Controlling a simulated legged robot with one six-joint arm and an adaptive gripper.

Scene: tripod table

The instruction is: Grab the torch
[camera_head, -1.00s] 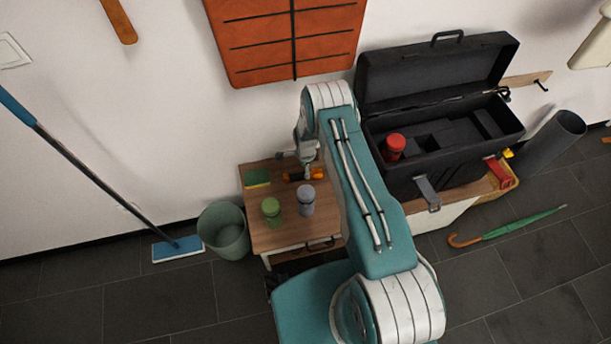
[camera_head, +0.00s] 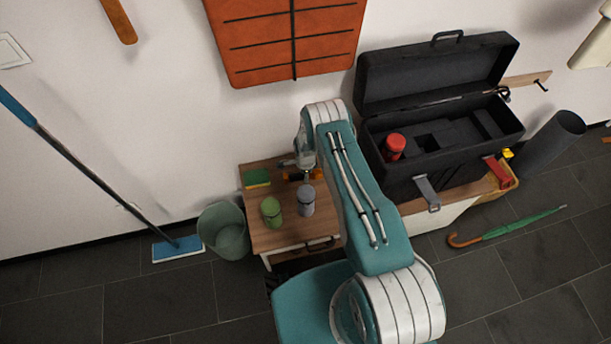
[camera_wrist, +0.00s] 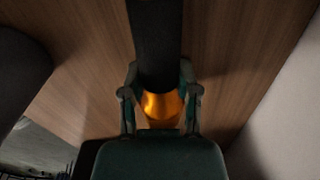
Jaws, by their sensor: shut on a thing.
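The torch, with an orange body and a black section, lies on the small wooden table (camera_head: 262,238), near its back. In the head view only small orange parts of the torch (camera_head: 290,177) show beside my gripper (camera_head: 304,168). In the wrist view the torch's black section (camera_wrist: 155,40) runs up from between the fingers, and its orange part shows below. My gripper (camera_wrist: 160,98) is shut on the torch, with one finger on each side. The palm hides the torch's lower end in the wrist view.
A green can (camera_head: 271,211) and a grey can (camera_head: 306,201) stand nearer the table's front. A green-yellow pad (camera_head: 256,177) lies at the back left. An open black toolbox (camera_head: 400,182) stands to the right, a bucket (camera_head: 231,238) to the left.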

